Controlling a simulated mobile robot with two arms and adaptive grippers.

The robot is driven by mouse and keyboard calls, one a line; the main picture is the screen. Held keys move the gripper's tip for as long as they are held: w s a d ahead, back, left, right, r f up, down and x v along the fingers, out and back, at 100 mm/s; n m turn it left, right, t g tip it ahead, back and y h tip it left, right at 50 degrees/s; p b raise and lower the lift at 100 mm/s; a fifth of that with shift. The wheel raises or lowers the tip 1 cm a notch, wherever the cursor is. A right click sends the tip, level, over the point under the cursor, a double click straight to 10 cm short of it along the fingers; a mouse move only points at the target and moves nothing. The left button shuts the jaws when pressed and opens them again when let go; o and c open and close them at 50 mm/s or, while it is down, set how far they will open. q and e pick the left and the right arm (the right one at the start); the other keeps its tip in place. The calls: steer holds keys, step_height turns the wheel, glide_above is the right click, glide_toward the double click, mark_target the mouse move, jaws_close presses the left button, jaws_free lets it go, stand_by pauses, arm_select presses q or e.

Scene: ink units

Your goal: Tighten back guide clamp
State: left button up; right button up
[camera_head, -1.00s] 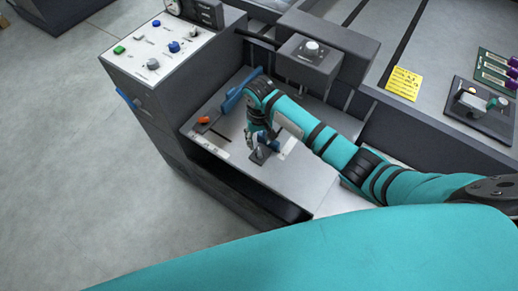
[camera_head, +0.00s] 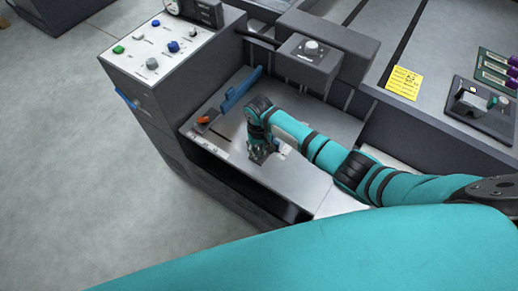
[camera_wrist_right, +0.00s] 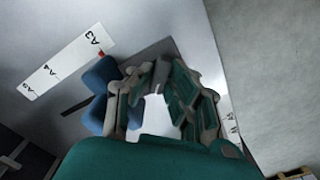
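A blue guide piece (camera_wrist_right: 100,92) lies beside my right gripper (camera_wrist_right: 163,72) in the right wrist view, with a small red mark near the A3 end of a printed size strip (camera_wrist_right: 68,62). In the head view my right gripper (camera_head: 262,154) points down low over the grey feed table (camera_head: 305,187), with a bit of blue showing just right of it. Its fingers converge towards the tips over a dark grey patch; whether they pinch anything is unclear. My left gripper is out of view.
A control panel with coloured knobs (camera_head: 160,42) stands at the upper left. A dark block with a round knob (camera_head: 311,47) overhangs the back of the table. A yellow label (camera_head: 404,82) and a dark switch plate (camera_head: 480,113) are at the right. Floor is open at left.

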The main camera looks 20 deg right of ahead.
jaws_close()
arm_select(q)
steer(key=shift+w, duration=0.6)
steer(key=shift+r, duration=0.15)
